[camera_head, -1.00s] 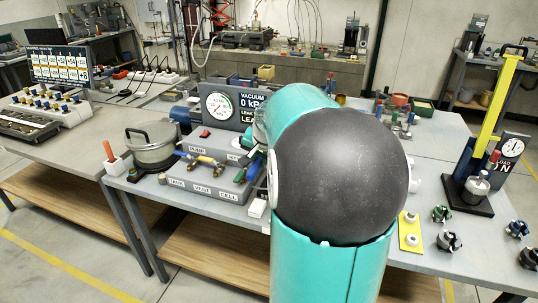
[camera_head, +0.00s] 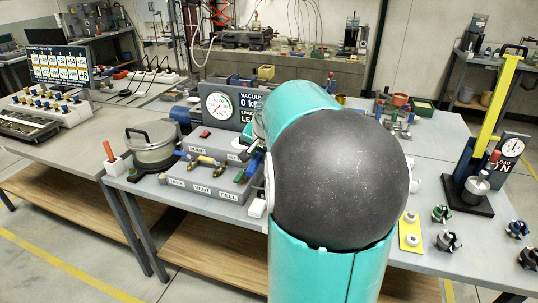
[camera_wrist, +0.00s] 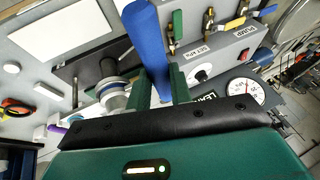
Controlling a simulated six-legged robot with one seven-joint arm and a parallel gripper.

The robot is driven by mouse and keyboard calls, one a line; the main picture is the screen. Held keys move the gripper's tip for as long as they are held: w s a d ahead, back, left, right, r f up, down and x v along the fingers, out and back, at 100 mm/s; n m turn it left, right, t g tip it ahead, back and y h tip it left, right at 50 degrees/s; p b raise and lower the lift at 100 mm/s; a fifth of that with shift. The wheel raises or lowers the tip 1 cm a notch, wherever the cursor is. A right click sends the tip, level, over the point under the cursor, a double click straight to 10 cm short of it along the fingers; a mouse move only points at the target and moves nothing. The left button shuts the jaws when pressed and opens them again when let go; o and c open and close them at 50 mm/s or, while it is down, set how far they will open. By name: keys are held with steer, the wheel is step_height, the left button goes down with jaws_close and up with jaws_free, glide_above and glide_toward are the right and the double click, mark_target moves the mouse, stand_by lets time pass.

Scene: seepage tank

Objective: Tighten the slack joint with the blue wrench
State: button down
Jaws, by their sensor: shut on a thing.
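The blue wrench shows in the wrist view as a thick blue handle (camera_wrist: 148,42) rising from between the green fingers of my gripper (camera_wrist: 161,88), which is shut on it. Its lower end is hidden by the fingers and the gripper body. A silver ringed fitting (camera_wrist: 114,94) stands just left of the fingers; I cannot tell whether the wrench touches it or whether it is the slack joint. In the head view my arm hides the gripper, and a blue piece (camera_head: 254,165) shows at its left edge, probably the wrench.
The valve block (camera_head: 208,180) with labelled valves, the silver pot (camera_head: 152,145) and the vacuum gauge (camera_head: 219,105) stand left of my arm. A yellow plate (camera_head: 410,231) and several small clamps lie right of it. The yellow-framed stand (camera_head: 494,100) is far right.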

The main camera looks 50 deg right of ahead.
steer(key=shift+r, duration=1.55)
